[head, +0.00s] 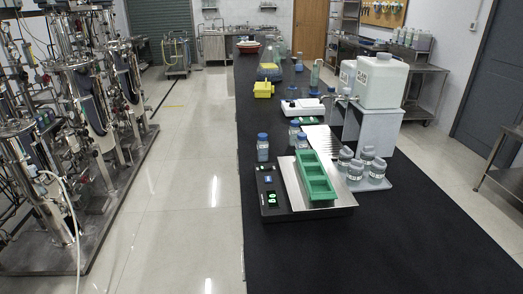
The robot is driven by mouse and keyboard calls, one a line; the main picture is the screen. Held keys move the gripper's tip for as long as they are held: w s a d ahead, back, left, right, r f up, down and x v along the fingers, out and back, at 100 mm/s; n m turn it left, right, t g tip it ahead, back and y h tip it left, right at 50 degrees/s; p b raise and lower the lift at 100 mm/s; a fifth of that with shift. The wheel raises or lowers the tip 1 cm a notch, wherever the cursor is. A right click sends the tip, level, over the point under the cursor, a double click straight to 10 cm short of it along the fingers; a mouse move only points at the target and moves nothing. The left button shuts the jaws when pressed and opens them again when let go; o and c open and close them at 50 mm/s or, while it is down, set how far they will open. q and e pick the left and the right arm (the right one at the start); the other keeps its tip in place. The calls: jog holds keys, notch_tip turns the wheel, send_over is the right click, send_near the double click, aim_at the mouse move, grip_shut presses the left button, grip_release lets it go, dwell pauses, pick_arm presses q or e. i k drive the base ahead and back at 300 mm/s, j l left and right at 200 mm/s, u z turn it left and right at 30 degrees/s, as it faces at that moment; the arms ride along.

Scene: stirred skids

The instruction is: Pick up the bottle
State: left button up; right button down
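Several clear bottles with blue caps stand upright on the black bench. One bottle (262,150) stands at the bench's left edge, just behind the black scale-like device. A second bottle (294,132) stands farther back and to the right, and a third bottle (302,143) stands in front of it, behind the green tray. The picture does not show which of them is the task's bottle. Neither of my grippers shows in the head view.
A green tray (316,178) sits on the device's steel plate (289,182). Grey lidded containers (366,160) stand to its right. A white jug (381,82) stands on a white stand (376,130). The bench's near part (400,245) is clear. Steel skids (95,85) line the left floor.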

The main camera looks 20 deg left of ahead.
aim_at(263, 146)
jog(key=k+j, duration=0.1)
jog(key=j, duration=0.3)
jog(key=k+j+z, duration=0.15)
jog(key=j, duration=0.25)
jog(key=k+j, duration=0.15)
jog(key=j, duration=0.25)
jog(key=i+j+z, duration=0.1)
jog(key=j, duration=0.25)
jog(key=i+j+z, duration=0.1)
jog(key=j, duration=0.3)
jog(key=i+j+z, duration=0.15)
jog(key=j, duration=0.2)
jog(key=i+j+z, duration=0.1)
jog(key=j, duration=0.3)
